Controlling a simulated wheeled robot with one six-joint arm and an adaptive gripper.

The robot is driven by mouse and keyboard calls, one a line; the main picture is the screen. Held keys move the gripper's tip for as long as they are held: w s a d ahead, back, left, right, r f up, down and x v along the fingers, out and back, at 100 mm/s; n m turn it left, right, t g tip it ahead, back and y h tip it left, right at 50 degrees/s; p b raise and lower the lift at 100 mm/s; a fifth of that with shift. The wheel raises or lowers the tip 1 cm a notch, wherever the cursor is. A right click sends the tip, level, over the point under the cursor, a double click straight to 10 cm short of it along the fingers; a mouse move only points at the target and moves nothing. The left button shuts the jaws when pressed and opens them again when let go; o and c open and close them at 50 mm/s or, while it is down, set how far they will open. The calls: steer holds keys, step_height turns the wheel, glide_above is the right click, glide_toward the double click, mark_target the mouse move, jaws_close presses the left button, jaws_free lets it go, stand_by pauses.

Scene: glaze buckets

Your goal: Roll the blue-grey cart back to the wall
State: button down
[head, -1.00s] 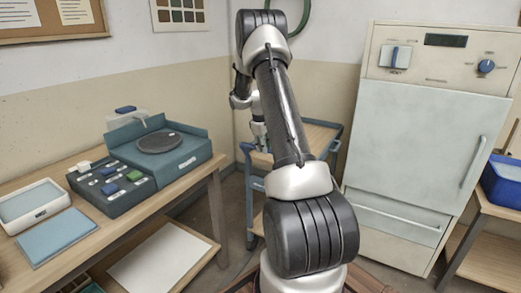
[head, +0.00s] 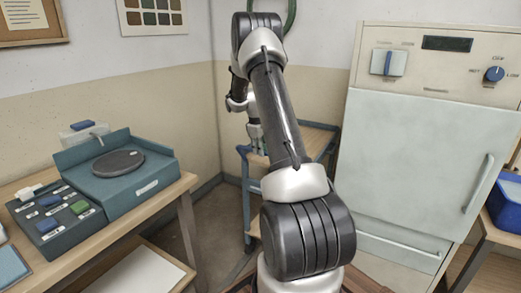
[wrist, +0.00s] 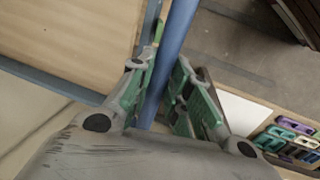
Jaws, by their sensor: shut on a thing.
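The blue-grey cart (head: 318,130) stands in the corner by the wall, between the wooden bench and the white kiln-like cabinet, with wooden shelves in a blue frame. My arm hides much of it. My gripper (head: 257,143) is at the cart's near left side, partly hidden by the arm. In the wrist view, the green-padded fingers of my gripper (wrist: 161,92) are shut on the cart's blue bar (wrist: 176,42). The cart's wooden top (wrist: 75,35) lies to the left there. Whether the cart touches the wall (head: 180,85) cannot be told.
The wooden bench (head: 160,205) on the left carries a blue-green device (head: 140,185) with a dark round plate. The white cabinet (head: 415,150) stands close on the cart's right. A blue bin (head: 508,205) is at the far right. Bare floor (head: 217,215) shows between bench and cart.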

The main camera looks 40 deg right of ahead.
steer(key=shift+w+d+r, duration=0.1)
steer(key=shift+w+d, duration=0.05)
steer(key=shift+d, duration=0.1)
steer(key=c, duration=1.3)
jaws_free()
steer(key=shift+d, duration=0.1)
steer(key=r, duration=0.4)
steer(key=a+r, duration=0.1)
steer(key=r, duration=0.2)
steer(key=s+a+r, duration=0.1)
steer(key=r, duration=0.3)
steer(key=shift+a+r, duration=0.15)
steer(key=shift+r, duration=0.15)
